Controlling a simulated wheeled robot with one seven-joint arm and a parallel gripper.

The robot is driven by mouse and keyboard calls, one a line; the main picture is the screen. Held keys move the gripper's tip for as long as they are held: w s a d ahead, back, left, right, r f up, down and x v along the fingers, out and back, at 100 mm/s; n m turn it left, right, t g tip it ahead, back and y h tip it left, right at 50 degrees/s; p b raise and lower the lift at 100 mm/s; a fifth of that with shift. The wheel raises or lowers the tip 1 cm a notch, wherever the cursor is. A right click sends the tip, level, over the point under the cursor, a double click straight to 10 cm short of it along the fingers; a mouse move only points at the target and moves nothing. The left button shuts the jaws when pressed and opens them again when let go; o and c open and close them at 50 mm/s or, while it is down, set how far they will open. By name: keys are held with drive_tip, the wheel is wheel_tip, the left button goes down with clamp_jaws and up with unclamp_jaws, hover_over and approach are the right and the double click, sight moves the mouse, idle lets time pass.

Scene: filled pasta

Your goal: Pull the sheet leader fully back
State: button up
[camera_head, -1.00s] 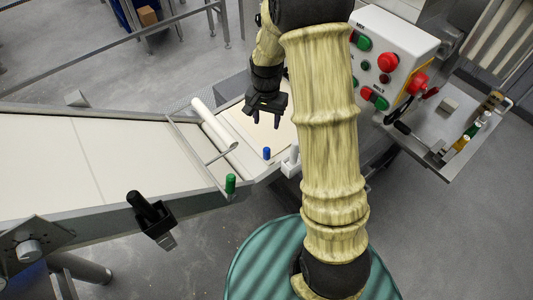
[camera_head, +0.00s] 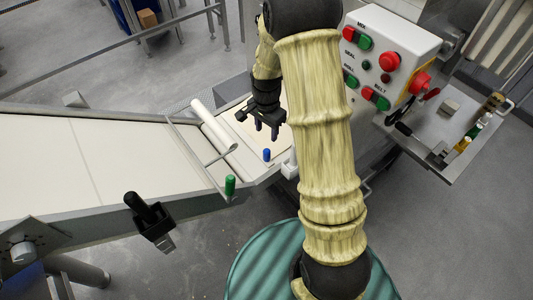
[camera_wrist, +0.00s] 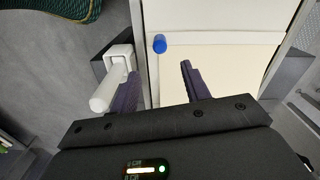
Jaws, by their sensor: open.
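A flat cream sheet (camera_head: 238,115) lies on the short bed right of the white roller, and seems to be the sheet leader. It also shows in the wrist view (camera_wrist: 225,65), with a straight edge crossing near the blue peg (camera_wrist: 159,44). The blue peg stands upright at the bed's near side in the head view (camera_head: 267,154). My gripper (camera_head: 266,131) is open and points down over the sheet. In the wrist view its fingers (camera_wrist: 160,88) are apart with nothing gripped between them. I cannot tell whether the fingertips touch the sheet.
A white roller (camera_head: 217,126) and a green peg (camera_head: 230,185) lie left of my gripper, by the long pale belt (camera_head: 120,155). A white post-like fitting (camera_wrist: 110,88) is close beside my left finger in the wrist view. A control box (camera_head: 385,55) stands to the right.

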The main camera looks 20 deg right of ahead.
sight(266, 150)
wheel_tip(266, 150, down, 13)
drive_tip(key=shift+f, duration=0.2)
idle(0.3)
clamp_jaws()
drive_tip(key=shift+w, duration=0.1)
